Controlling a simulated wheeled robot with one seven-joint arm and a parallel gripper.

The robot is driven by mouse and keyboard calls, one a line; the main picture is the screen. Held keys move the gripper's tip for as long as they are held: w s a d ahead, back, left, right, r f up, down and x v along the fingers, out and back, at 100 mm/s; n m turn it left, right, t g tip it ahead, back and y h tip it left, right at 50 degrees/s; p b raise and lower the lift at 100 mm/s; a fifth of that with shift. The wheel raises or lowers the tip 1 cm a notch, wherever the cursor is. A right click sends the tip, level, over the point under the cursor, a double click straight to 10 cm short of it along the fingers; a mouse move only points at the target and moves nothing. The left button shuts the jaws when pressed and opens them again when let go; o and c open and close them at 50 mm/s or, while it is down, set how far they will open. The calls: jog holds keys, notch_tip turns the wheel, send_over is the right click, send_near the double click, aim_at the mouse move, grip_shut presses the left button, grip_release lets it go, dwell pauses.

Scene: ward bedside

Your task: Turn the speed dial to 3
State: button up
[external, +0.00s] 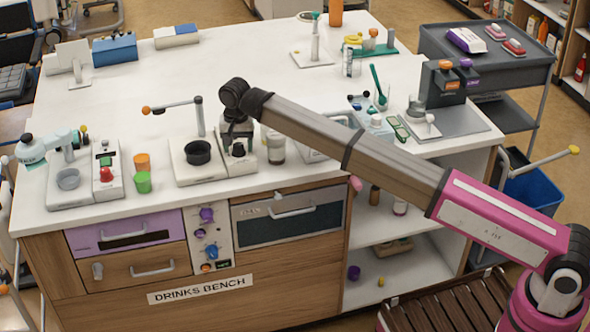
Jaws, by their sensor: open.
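A white bench device (186,163) with a black round cup and an upright post stands near the front edge of the white bench. A small black dial (238,149) sits on the right part of its top and looks like the speed dial; its numbers and pointer are too small to read. My gripper (237,141) points down right over this dial, with its jaws open. I cannot tell whether the fingers touch the dial or are around it. My wrist and fingers partly hide the area behind the dial.
A glass jar (275,147) stands close to the right of my gripper. A white device with a red button (106,174), an orange cup (142,161) and a green cup (143,182) are to the left. Purple and blue knobs (211,250) are on the bench front.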

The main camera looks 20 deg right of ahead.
aim_at(238, 144)
jog(key=shift+r, duration=0.1)
notch_tip(238, 144, up, 11)
jog(key=shift+f, duration=0.2)
dwell(0.6)
